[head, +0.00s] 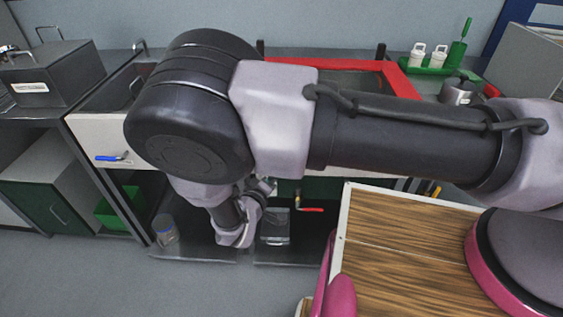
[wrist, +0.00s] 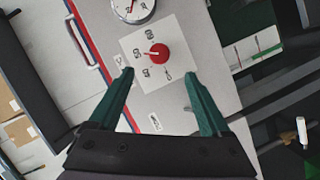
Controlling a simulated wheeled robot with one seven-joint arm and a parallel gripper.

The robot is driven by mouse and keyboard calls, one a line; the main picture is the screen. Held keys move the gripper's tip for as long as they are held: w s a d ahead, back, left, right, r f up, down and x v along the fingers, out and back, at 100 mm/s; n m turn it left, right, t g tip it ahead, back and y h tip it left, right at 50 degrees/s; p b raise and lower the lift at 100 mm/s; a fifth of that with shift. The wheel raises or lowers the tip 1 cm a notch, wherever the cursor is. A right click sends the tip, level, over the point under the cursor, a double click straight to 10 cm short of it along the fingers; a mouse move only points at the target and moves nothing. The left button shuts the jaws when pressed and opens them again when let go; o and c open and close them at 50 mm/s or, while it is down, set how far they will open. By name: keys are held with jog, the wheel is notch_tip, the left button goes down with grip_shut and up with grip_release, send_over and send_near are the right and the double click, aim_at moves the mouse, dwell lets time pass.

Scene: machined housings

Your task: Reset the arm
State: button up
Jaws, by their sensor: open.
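My gripper (wrist: 158,76) shows in the wrist view with its two green fingers spread wide apart and nothing between them. A red knob (wrist: 157,54) on a white dial plate with numbers lies beyond the fingertips, in the gap between them as seen from the wrist. I cannot tell the distance to it. In the head view my arm stretches across the middle of the picture from the right, bends at a large dark joint and reaches down at the front of the bench. My fingers cannot be made out there.
A round gauge (wrist: 132,8) sits above the knob plate. In the head view, a red frame (head: 399,80) lies behind my arm. A glass jar (head: 165,229) and a green bin (head: 112,208) stand low at left. A grey box (head: 52,73) is at upper left. Floor at lower left is clear.

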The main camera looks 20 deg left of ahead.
jog(key=shift+r, duration=0.1)
jog(key=w+d+r+m+g+h, duration=0.2)
jog(key=w+d+r+m+g, duration=0.35)
jog(key=d+r, duration=0.65)
jog(key=w+d+r+m+g+h, duration=0.3)
jog(key=w+d+r+m+g, duration=0.3)
jog(key=d+r, duration=0.65)
jog(key=s+d+r+m+t+y, duration=0.1)
jog(key=s+d+r+y, duration=0.3)
jog(key=d+r, duration=0.5)
jog(key=s+d+r+m+t+y, duration=0.2)
jog(key=s+d+r, duration=0.6)
jog(key=r, duration=0.8)
jog(key=d+m+y, duration=0.1)
jog(key=y, duration=0.1)
jog(key=shift+d+r+y, duration=0.3)
jog(key=shift+d+r, duration=0.1)
